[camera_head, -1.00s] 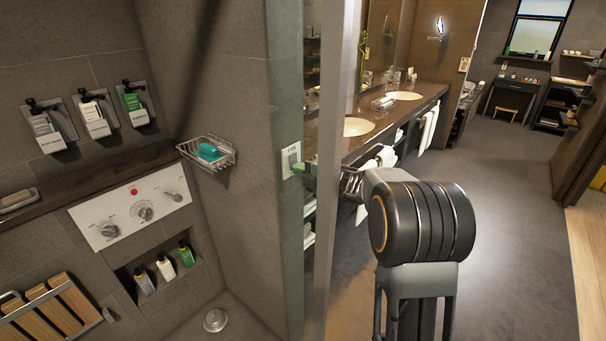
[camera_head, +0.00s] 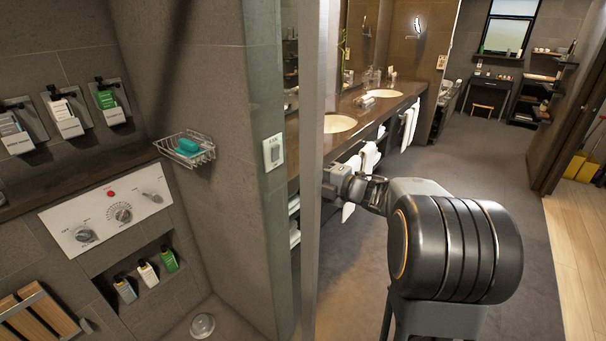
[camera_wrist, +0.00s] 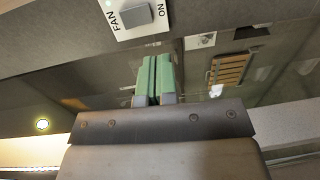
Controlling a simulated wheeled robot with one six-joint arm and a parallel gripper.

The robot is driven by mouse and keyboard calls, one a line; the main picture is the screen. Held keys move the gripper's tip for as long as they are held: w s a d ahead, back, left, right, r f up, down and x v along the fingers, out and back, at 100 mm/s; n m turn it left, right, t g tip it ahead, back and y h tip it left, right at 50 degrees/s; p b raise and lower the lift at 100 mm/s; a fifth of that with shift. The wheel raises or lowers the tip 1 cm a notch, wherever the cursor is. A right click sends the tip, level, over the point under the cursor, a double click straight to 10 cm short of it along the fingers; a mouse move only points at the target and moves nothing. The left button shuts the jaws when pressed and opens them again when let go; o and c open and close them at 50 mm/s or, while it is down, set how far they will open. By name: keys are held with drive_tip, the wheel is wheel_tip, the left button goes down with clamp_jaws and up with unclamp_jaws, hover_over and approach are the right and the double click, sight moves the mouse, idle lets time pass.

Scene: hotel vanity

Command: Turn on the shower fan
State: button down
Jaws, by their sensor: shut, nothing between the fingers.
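The fan switch (camera_head: 273,152) is a small grey rocker on a white plate on the narrow wall end beside the shower. It also shows at the top of the wrist view (camera_wrist: 136,14), with the words FAN and ON on its plate. I cannot tell which way the rocker is tilted. My gripper (camera_wrist: 152,77) has green fingers that are shut and empty. It is apart from the switch, which lies above the fingertips in the wrist view. In the head view, the fingertips are hidden around the upright frame edge.
An upright glass panel edge (camera_head: 318,120) stands between the shower side and my arm. The vanity counter (camera_head: 375,118) runs behind the arm. Open floor (camera_head: 480,190) lies right.

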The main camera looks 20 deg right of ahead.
drive_tip(key=shift+f+v, duration=0.15)
drive_tip(key=shift+v, duration=0.5)
drive_tip(key=shift+f+v, duration=0.15)
drive_tip(key=shift+v, duration=0.45)
